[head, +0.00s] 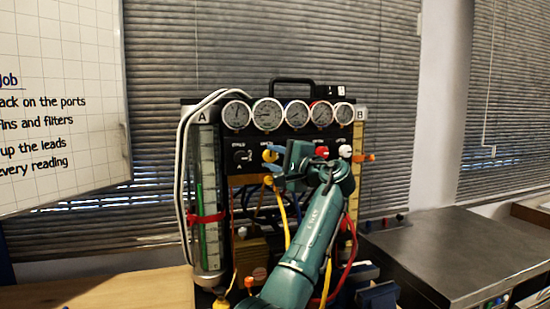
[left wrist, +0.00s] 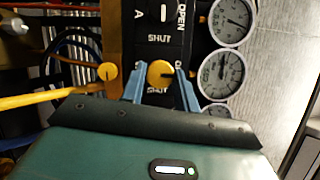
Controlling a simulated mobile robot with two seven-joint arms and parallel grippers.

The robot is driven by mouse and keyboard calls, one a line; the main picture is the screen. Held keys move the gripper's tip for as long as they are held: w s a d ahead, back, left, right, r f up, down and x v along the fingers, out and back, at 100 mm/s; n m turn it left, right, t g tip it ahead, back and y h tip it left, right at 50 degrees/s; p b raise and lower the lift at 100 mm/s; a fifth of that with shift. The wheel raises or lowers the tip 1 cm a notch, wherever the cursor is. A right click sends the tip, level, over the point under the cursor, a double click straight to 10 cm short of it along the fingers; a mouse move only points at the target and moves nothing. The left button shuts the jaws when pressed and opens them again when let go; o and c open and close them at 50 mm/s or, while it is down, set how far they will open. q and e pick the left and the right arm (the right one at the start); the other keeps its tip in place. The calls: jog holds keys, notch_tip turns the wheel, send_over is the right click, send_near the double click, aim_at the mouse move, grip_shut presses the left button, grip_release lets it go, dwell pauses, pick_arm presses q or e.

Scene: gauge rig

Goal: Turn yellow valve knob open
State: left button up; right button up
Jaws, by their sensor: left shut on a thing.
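The yellow valve knob (head: 270,155) sits on the black front panel of the gauge rig, below the row of gauges. In the left wrist view the yellow knob (left wrist: 160,72) lies between the two blue fingers, beside printed OPEN and SHUT labels. My left gripper (head: 276,166) is shut on this knob, one finger on each side; the left wrist view shows both fingertips (left wrist: 161,84) against it. The gripper body hides part of the panel in the head view. The knob's exact angle is hard to read. My right gripper is not in view.
Several round gauges (head: 268,113) line the rig top. A red knob (head: 322,152) and a white knob (head: 345,151) are right of my gripper. A clear tube (head: 209,235) stands left. Yellow and red hoses hang below. A metal-topped bench (head: 450,255) is at right.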

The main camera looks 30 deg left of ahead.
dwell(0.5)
pick_arm(q)
jog(key=o, duration=1)
jog(key=shift+c, duration=0.2)
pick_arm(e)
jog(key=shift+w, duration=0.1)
pick_arm(q)
jog(key=b+v, duration=0.2)
jog(key=v, duration=1.1)
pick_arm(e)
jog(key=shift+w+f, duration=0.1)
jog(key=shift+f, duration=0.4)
pick_arm(q)
jog(key=shift+d, duration=0.1)
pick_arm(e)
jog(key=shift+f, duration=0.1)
pick_arm(q)
jog(key=shift+s+d, duration=0.1)
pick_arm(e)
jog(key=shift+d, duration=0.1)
